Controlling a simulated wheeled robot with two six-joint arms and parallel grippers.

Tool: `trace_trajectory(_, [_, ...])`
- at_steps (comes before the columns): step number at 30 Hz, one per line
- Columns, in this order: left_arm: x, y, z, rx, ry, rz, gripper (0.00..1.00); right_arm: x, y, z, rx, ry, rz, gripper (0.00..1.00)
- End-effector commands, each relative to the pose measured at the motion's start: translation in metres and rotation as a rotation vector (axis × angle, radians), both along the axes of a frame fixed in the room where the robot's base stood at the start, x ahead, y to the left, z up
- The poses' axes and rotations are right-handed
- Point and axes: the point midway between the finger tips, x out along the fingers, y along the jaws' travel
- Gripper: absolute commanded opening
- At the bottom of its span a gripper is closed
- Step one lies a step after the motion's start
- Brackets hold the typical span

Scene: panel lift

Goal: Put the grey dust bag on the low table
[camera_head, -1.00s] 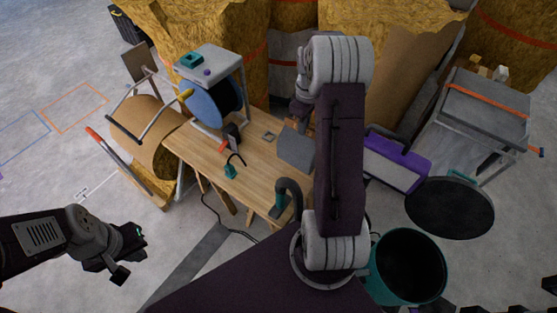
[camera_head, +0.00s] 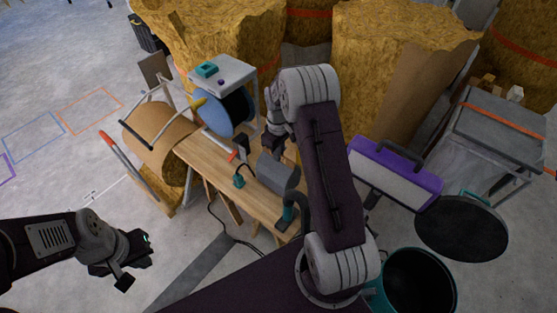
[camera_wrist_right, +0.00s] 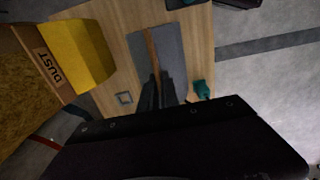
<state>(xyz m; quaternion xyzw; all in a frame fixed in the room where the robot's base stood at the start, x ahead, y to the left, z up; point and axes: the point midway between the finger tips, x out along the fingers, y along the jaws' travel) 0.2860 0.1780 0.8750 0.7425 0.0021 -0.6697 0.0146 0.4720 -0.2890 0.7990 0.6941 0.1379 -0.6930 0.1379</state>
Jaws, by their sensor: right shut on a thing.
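A grey thing (camera_head: 278,172), apparently the dust bag, shows over the wood-topped table (camera_head: 208,165) in the head view, partly behind my right arm. In the right wrist view the grey thing (camera_wrist_right: 172,50) is flat-sided with a brown strip along its middle, over the wooden top (camera_wrist_right: 112,20). My right gripper (camera_wrist_right: 155,92) is shut on its near end. Its fingers (camera_head: 271,140) are partly hidden in the head view. I cannot tell whether the bag touches the table. My left gripper (camera_head: 139,263) is open and empty above the floor at lower left.
A blue disc machine (camera_head: 222,110) stands at the table's back. A teal tool (camera_head: 239,181) lies on the tabletop. A yellow block (camera_wrist_right: 82,50) and DUST label (camera_wrist_right: 50,67) show beside it. At right are a purple-edged panel (camera_head: 395,175), a teal bin (camera_head: 415,282) and a grey stand (camera_head: 500,125).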

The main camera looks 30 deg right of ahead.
Motion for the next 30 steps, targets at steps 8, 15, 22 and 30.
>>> trace_trajectory(8, [0.0, 0.0, -0.003, 0.0, 0.0, 0.0, 0.0, 0.0, 0.0, -0.035, 0.0, 0.0, 0.0, 0.0])
trace_trajectory(15, [0.0, 0.0, -0.004, 0.0, 0.0, 0.0, 0.0, 0.0, 0.0, -0.035, 0.0, -0.001, 0.0, 0.0])
trace_trajectory(22, [0.0, 0.0, -0.005, 0.0, 0.0, 0.0, 0.0, -0.001, 0.0, -0.038, 0.0, 0.002, 0.0, 0.27])
trace_trajectory(30, [0.0, 0.0, -0.002, 0.0, 0.0, 0.0, 0.0, -0.001, 0.0, -0.034, 0.001, 0.001, 0.0, 0.27])
